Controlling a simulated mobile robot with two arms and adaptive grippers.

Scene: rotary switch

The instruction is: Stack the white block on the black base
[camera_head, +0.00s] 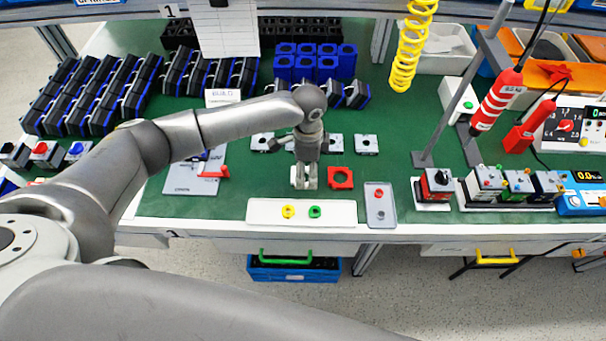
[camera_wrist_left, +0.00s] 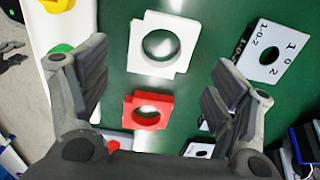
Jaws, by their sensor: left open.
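The white block (camera_wrist_left: 136,62), a flat square with a round hole, lies on the green mat in the left wrist view. In the head view it is mostly hidden under my left gripper (camera_head: 303,181). My left gripper, also in its wrist view (camera_wrist_left: 160,62), points down, open and empty, its fingers on either side of the white block's area. A red block (camera_head: 332,185) with a hole lies right beside it; it also shows in the wrist view (camera_wrist_left: 165,116). Several black housings (camera_head: 90,95) stand at the back left; I cannot tell which one is the black base. My right gripper is out of view.
A white tray (camera_head: 335,212) with a yellow and a green ring lies along the front edge, beside a grey tray (camera_head: 380,212) with a red part. Square plates (camera_head: 366,145) lie behind the gripper. Blue housings (camera_head: 315,65) stand farther back. A yellow coiled cable (camera_head: 410,45) hangs right.

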